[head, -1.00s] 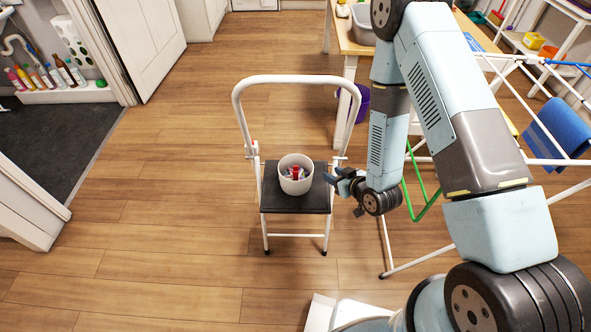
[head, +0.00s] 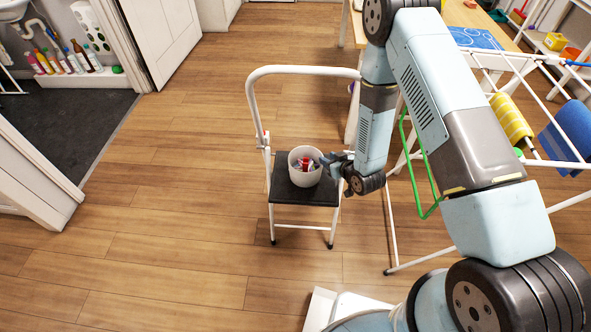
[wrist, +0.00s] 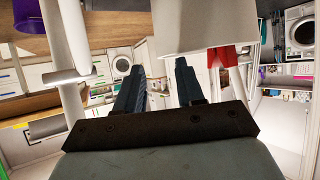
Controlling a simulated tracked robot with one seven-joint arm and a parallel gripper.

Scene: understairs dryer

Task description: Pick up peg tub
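The peg tub (head: 305,176) is a round whitish tub with red and other coloured pegs inside. It stands upright on the black top of a white-framed step stool (head: 290,192). My gripper (head: 328,160) is at the tub's right side, close to its rim. I cannot tell whether it touches. In the wrist view my gripper's two dark fingers (wrist: 156,78) are spread apart with nothing between them. A pale curved surface, likely the tub (wrist: 205,28), fills the top of the wrist view, beyond the right finger.
The stool's white hoop handle (head: 300,70) rises behind the tub. A white drying rack with a green bar (head: 415,180), a yellow cloth (head: 511,121) and a blue cloth (head: 568,137) stands at the right. A wooden table (head: 480,35) is behind. The wooden floor left of the stool is clear.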

